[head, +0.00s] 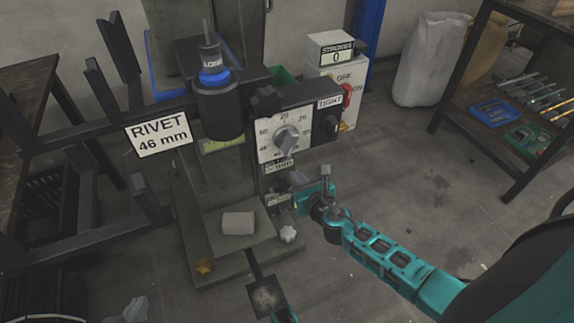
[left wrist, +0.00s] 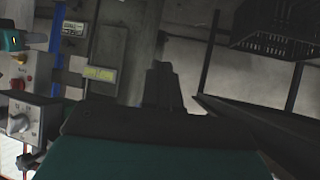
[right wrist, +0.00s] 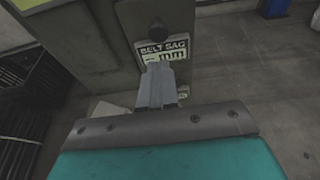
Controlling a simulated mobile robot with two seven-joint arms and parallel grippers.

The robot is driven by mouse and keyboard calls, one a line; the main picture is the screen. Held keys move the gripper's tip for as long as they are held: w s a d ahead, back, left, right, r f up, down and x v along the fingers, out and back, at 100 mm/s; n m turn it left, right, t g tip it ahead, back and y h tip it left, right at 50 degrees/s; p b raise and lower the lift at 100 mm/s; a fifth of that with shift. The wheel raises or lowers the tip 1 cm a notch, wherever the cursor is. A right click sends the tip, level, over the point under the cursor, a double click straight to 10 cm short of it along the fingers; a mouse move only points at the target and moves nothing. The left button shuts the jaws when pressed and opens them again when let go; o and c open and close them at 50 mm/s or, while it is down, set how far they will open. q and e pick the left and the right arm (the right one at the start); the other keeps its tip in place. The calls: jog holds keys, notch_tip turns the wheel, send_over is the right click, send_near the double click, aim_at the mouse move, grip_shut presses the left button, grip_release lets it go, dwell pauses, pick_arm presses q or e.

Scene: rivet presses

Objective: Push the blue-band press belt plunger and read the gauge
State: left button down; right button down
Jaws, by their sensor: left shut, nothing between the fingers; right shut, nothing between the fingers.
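The blue-band press (head: 212,76) stands at centre left in the head view, with a blue ring round its dark cylinder. In the right wrist view a round black plunger (right wrist: 157,28) sits above a "BELT SAG" mm gauge label (right wrist: 152,49). My shut right gripper (right wrist: 155,72) overlaps the label's lower part, and the reading cannot be made out. In the head view my right gripper (head: 299,184) is beside the press's right side; contact cannot be told. My left gripper (head: 253,262) is low in front of the press; its shut, empty fingers show in the left wrist view (left wrist: 162,72).
A dial (head: 285,138) and a "RIVET 46 mm" sign (head: 159,136) are on the press. A grey block (head: 238,223) lies on its lower plate. A control box (head: 336,66) reads 0. A shelf (head: 480,105) stands at right. Floor between is clear.

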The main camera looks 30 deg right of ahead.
pick_arm(q)
jog(key=shift+w+d+f+b, duration=0.1)
jog(key=shift+w+d+b, duration=0.15)
jog(key=shift+b, duration=0.3)
pick_arm(e)
jog(key=w, duration=0.7)
jog(key=shift+d+f, duration=0.2)
jog(key=shift+f, duration=0.25)
